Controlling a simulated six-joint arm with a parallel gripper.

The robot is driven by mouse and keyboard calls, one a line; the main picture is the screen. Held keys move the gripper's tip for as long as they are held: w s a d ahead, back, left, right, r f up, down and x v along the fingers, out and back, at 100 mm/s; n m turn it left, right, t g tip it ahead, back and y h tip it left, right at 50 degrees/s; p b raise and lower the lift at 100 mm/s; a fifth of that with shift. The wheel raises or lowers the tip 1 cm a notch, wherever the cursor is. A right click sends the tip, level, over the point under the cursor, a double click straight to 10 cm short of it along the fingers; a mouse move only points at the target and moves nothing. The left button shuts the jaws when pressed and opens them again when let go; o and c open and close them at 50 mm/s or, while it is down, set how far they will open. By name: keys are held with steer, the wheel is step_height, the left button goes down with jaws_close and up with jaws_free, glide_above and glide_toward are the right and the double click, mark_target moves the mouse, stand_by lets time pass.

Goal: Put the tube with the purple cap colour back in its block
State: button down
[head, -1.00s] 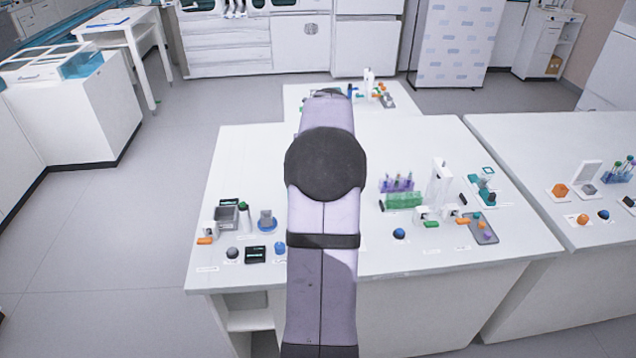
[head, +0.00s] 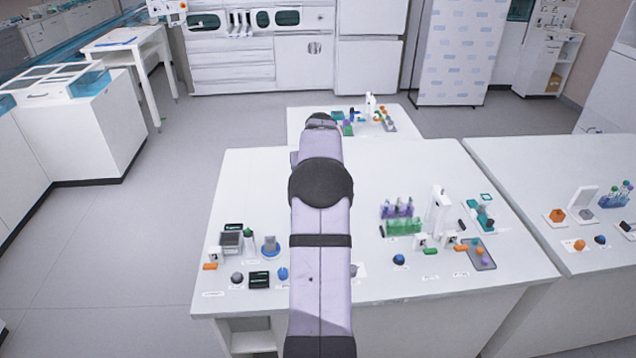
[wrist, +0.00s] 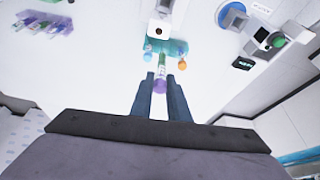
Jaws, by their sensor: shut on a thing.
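The tube with the purple cap (wrist: 160,86) is between the fingers of my gripper (wrist: 160,82) in the wrist view. The gripper is shut on it, cap end nearer the camera. Its pale body with a green part points away, toward a teal block (wrist: 176,46) on a white surface; I cannot tell whether they touch. In the head view a purple block (head: 392,213) with several upright tubes stands on the near table, behind a green block (head: 404,228). My gripper is not clearly visible in the head view, where my arm runs toward the small far table.
Purple and green pieces (wrist: 45,24) lie at upper left there. A white stand (head: 438,212) rises beside the purple block. The near table's back middle is clear.

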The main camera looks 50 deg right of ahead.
steer(key=w, duration=0.1)
steer(key=w+d+f+p, duration=0.1)
steer(key=w+p, duration=0.1)
steer(key=shift+w+d+f, duration=0.25)
steer(key=shift+w+f, duration=0.05)
steer(key=shift+f, duration=0.15)
steer(key=shift+f+b, duration=1.55)
steer(key=shift+f, duration=0.65)
steer(key=shift+f, duration=0.7)
steer(key=shift+f+b, duration=0.3)
steer(key=shift+b, duration=0.05)
steer(key=shift+f, duration=0.3)
stand_by(0.4)
steer(key=shift+f+b, duration=0.3)
steer(key=shift+b, duration=0.1)
